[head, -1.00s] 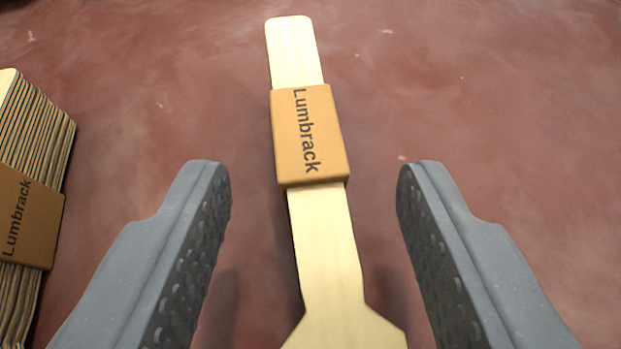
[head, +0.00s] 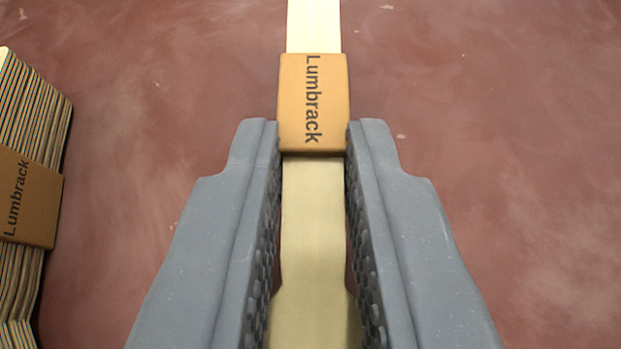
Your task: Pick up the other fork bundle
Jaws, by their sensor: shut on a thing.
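A fork bundle (head: 313,200) of pale wood with an orange-brown "Lumbrack" band (head: 313,103) lies lengthwise in the middle of the head view. My gripper (head: 313,138) is shut on it, one finger on each side, with the fingertips at the near end of the band. The bundle's far end runs out of the top of the picture and its near end runs out of the bottom. A second bundle (head: 30,105), seen from its layered edge and with the same kind of band, is at the left, cut off by the picture edge.
The reddish-brown surface (head: 500,150) is clear to the right and beyond the held bundle, with only small pale specks. Bare surface also separates the held bundle from the left one.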

